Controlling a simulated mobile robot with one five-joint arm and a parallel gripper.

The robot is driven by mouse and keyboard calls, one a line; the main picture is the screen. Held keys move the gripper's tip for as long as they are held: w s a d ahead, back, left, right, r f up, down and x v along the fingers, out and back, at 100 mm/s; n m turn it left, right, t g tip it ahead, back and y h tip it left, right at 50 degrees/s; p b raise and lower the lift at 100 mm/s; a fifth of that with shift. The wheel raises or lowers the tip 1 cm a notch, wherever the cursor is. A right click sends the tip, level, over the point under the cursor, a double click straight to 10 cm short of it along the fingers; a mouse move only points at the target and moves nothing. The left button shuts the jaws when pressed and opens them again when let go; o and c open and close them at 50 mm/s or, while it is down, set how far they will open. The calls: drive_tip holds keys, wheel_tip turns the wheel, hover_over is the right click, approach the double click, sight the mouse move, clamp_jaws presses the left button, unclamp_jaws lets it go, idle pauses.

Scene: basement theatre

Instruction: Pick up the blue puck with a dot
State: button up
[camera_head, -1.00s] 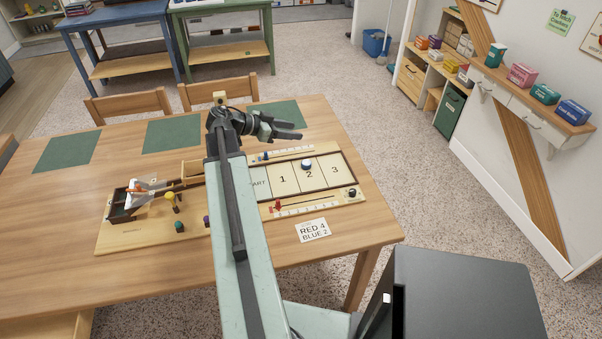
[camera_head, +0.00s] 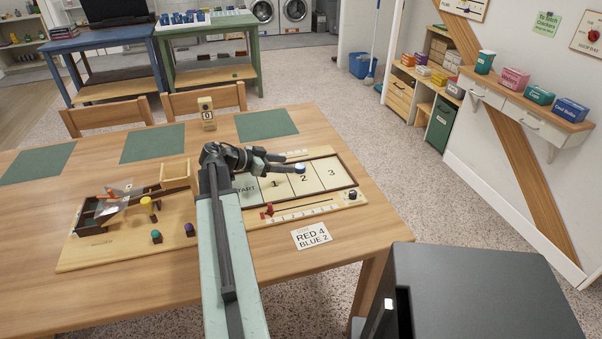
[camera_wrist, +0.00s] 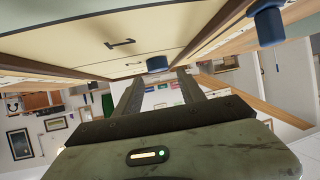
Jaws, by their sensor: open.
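A blue puck (camera_head: 300,168) with a pale top stands on the game board (camera_head: 333,191), by the square marked 2. In the wrist view the blue puck (camera_wrist: 157,64) shows just past my fingertips, roughly midway between them. A dot on it is too small to make out. My gripper (camera_head: 284,163) is open and low over the board, its fingers pointing right toward the puck. In the wrist view my gripper (camera_wrist: 160,76) has both fingers apart with nothing between them. I cannot tell whether a finger touches the puck.
A blue peg (camera_wrist: 268,25) is near the board's edge in the wrist view. A red peg (camera_head: 268,210) and a dark knob (camera_head: 352,195) stand along the near score strip. A RED 4 BLUE 2 card (camera_head: 311,236) lies in front.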

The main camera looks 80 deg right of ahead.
sight(298, 166)
drive_tip(key=b+x, duration=0.2)
drive_tip(key=x, duration=0.3)
drive_tip(key=shift+a+f, duration=0.2)
drive_tip(key=shift+s+d, duration=0.2)
drive_tip(key=shift+s, duration=0.1)
clamp_jaws()
drive_tip(key=shift+r, duration=0.1)
